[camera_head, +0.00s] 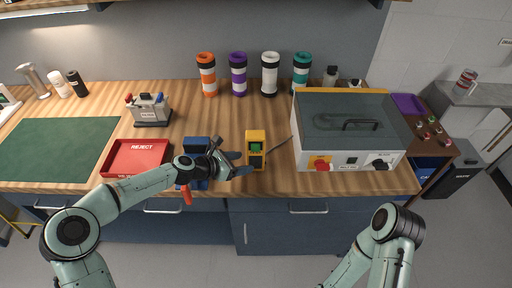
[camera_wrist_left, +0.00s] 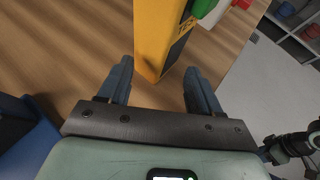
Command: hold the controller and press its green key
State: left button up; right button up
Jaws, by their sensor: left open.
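The yellow controller (camera_head: 256,137) stands on the wooden counter near its front edge, with a green key (camera_head: 255,148) on its dark face. In the left wrist view the controller (camera_wrist_left: 157,38) rises just ahead between the finger lines, and part of the green key (camera_wrist_left: 207,10) shows at the top edge. My left gripper (camera_head: 240,163) is open at the controller's left side. In the wrist view its two dark fingers (camera_wrist_left: 160,80) lie on either side of the controller's lower end, with gaps visible. My right forearm shows at lower right, but its gripper is out of the picture.
A red reject tray (camera_head: 136,157) and a blue device (camera_head: 196,144) are to the left. Several capped tubes (camera_head: 238,75) stand behind. Bare counter lies behind the controller.

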aim_at(253, 161)
pick_arm(q)
jog(key=shift+p+x, duration=0.5)
jog(key=shift+x, duration=2.5)
grip_shut()
jog(key=shift+o, duration=2)
grip_release()
